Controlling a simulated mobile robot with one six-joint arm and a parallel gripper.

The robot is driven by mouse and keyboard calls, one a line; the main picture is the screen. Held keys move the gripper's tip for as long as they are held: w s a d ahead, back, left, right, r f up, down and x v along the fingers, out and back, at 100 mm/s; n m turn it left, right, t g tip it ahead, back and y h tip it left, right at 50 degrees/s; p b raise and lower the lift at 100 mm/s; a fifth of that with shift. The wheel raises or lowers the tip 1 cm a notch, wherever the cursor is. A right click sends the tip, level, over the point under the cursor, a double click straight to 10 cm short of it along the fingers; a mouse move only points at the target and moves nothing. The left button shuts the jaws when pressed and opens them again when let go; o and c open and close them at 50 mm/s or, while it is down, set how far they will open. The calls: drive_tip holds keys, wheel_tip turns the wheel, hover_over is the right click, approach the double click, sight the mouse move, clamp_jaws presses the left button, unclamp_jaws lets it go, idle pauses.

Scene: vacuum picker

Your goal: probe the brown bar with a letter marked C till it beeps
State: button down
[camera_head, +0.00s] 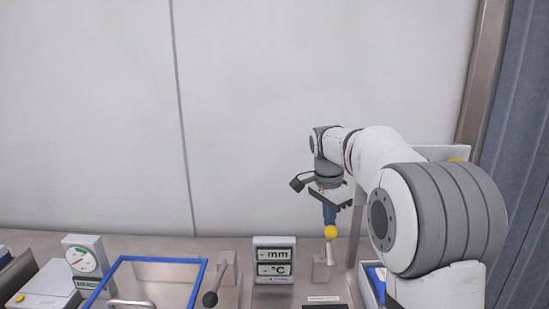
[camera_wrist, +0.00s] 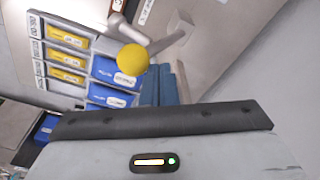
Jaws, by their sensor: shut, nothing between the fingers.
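My gripper (camera_head: 329,218) points down with its blue fingers closed and empty. In the wrist view its fingers (camera_wrist: 160,82) show at the middle. A yellow ball (camera_head: 331,232) sits just below the fingertips on a pale rod at a grey stand (camera_head: 321,270). The ball also shows in the wrist view (camera_wrist: 133,58), close to the fingers; I cannot tell if they touch. A display (camera_head: 274,260) with "mm" and "°C" rows stands left of the stand; both rows show a dash. No brown bar with a readable letter C shows.
A second stand (camera_head: 228,262) has a dark-ended handle. A blue-framed box (camera_head: 205,266) and a dial gauge (camera_head: 86,258) stand to the left. Drawers with yellow labels (camera_wrist: 68,58) and blue bins (camera_wrist: 113,74) show in the wrist view. The wall behind is bare.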

sight(332, 229)
drive_tip(key=shift+s+f+b, duration=0.35)
drive_tip(key=shift+s+b, duration=0.3)
drive_tip(key=shift+s, duration=0.3)
drive_tip(key=shift+s+f, duration=0.1)
drive_tip(key=shift+s+f+b, duration=0.35)
drive_tip(key=shift+s+b, duration=0.4)
drive_tip(key=shift+b, duration=0.05)
drive_tip(key=shift+s+f+b, duration=0.5)
drive_tip(key=shift+s+b, duration=0.1)
drive_tip(key=shift+b, duration=0.05)
drive_tip(key=shift+s, duration=0.25)
drive_tip(key=shift+s+f, duration=0.1)
drive_tip(key=shift+f, duration=0.05)
